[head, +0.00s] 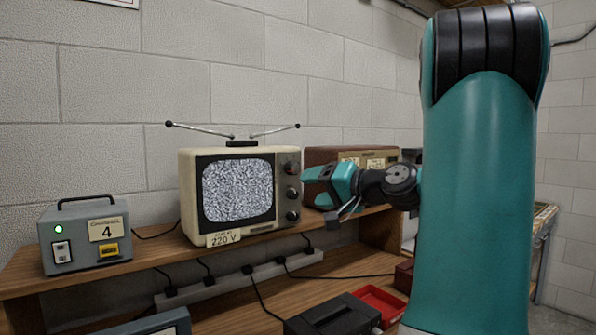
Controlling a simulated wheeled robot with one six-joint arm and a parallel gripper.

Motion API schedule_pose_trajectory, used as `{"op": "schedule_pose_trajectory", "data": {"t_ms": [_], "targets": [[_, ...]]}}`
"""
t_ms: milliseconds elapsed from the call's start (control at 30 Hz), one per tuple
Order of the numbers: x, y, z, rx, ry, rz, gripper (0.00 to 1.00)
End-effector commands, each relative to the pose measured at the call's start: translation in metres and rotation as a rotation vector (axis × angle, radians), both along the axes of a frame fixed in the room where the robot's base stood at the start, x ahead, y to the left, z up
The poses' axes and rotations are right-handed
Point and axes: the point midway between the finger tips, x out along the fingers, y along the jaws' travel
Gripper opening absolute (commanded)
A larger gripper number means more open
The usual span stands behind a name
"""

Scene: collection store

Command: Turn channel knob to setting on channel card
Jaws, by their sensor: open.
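The cream television (185,200) stands on the wooden bench, its screen (238,190) full of static. Several dark knobs run down the right side of its front; the top knob (291,168) sits near the upper corner. I cannot read their markings or which is the channel knob. The channel card (107,229) reads "CHANNEL 4" and is on the front of a grey box (75,255) at the left. My gripper (346,211) is open and empty, to the right of the knobs and apart from them in the picture. Its fingers are small and partly unclear.
A brown radio-like set (318,160) stands behind my gripper. A "220 V" label (224,239) is at the television's lower front. Two antenna rods (205,131) spread above it. A power strip (240,278) with cables, a black device (332,318) and a red tray (385,300) lie lower down.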

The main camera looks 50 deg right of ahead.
Motion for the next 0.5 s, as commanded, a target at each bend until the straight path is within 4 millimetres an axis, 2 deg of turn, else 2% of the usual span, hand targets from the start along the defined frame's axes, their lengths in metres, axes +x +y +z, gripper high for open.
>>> {"op": "schedule_pose_trajectory", "data": {"t_ms": [33,100,233,367,500], "targets": [[-0.014,-0.022,0.006,0.013,-0.037,-0.062,0.64],[-0.028,-0.041,0.014,0.024,-0.083,-0.120,0.64],[-0.041,-0.059,0.022,0.035,-0.128,-0.172,0.64],[-0.032,-0.063,0.025,0.038,-0.137,-0.177,0.64],[-0.006,-0.065,0.026,0.039,-0.135,-0.174,0.64]]}}
